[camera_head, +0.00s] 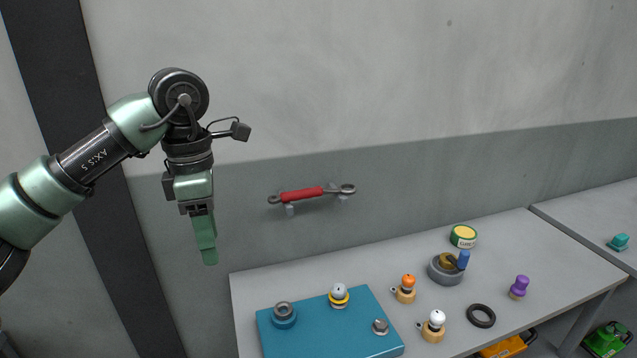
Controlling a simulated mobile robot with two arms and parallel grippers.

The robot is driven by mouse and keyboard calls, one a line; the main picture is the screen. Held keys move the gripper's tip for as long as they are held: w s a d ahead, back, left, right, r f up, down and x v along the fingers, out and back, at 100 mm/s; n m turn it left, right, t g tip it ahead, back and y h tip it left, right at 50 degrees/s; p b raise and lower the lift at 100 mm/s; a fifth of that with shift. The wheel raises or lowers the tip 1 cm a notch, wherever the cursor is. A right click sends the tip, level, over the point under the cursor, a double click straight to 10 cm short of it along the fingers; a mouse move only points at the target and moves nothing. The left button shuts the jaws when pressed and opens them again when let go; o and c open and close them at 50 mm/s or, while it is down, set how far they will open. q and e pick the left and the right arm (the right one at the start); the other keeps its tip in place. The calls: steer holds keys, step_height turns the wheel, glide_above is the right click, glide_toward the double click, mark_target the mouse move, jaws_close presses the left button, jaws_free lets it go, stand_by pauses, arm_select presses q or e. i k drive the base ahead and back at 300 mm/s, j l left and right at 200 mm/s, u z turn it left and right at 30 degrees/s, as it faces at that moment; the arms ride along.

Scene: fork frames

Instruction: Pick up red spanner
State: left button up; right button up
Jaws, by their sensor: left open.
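A red spanner (301,194) with dark metal ends rests on two small pegs on the grey wall, above the back left of the table. It lies nearly level, its right end slightly higher. My left gripper (209,257) hangs in the air to the left of the spanner, pointing down. It is open and empty, and it is apart from the spanner. Its fingers overlap from this side, so the gap between them is hidden. My right gripper is not in the picture.
Below the spanner stands a light table (500,255) with a blue board (350,345) holding several small parts. Knobbed pieces, a black ring (481,316) and a yellow-green roll (463,236) stand to the right. The wall space between my left gripper and the spanner is clear.

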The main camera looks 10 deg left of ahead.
mark_target(308, 193)
steer(key=i+l, duration=0.3)
steer(key=i, duration=0.2)
steer(key=i+l, duration=0.25)
steer(key=i, duration=0.3)
